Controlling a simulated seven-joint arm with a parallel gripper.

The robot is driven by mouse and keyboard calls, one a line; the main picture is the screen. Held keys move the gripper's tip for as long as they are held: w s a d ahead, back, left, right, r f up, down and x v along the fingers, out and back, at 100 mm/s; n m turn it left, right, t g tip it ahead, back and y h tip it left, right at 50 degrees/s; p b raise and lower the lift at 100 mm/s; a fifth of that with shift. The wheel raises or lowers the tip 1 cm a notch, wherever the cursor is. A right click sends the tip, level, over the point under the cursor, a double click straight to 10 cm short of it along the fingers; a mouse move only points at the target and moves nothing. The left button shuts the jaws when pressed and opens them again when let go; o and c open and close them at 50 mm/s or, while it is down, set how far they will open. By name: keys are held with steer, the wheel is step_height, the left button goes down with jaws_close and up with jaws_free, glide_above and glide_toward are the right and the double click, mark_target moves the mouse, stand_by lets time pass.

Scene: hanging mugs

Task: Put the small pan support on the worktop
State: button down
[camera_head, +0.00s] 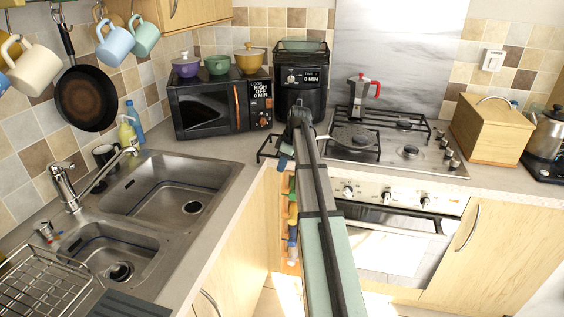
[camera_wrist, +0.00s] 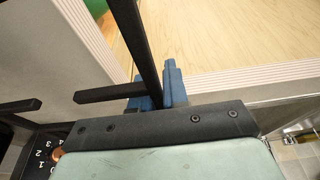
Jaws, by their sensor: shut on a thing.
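My gripper (camera_wrist: 160,90) has blue fingers shut on a black bar of the small pan support (camera_wrist: 143,45). More of its dark bars stick out to the left in the wrist view. In the head view the pan support (camera_head: 266,149) shows partly, left of my arm, at the front edge of the worktop (camera_head: 240,150) before the black appliance. The rest of it and most of my gripper (camera_head: 286,160) are hidden behind my arm. I cannot tell whether the support touches the worktop.
The hob (camera_head: 410,150) with other black supports and a moka pot (camera_head: 362,95) lies to the right. A microwave (camera_head: 220,105) and a black appliance (camera_head: 300,80) stand behind. The sink (camera_head: 165,190) is left. Bare worktop lies between sink and microwave.

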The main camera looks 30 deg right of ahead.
steer(key=w, duration=0.1)
steer(key=w+d+f, duration=0.1)
steer(key=w+d, duration=0.1)
steer(key=shift+w+f, duration=0.25)
steer(key=shift+w, duration=0.15)
steer(key=shift+f, duration=0.15)
steer(key=c, duration=1.4)
jaws_free()
steer(key=v, duration=1.2)
steer(key=shift+s, duration=0.15)
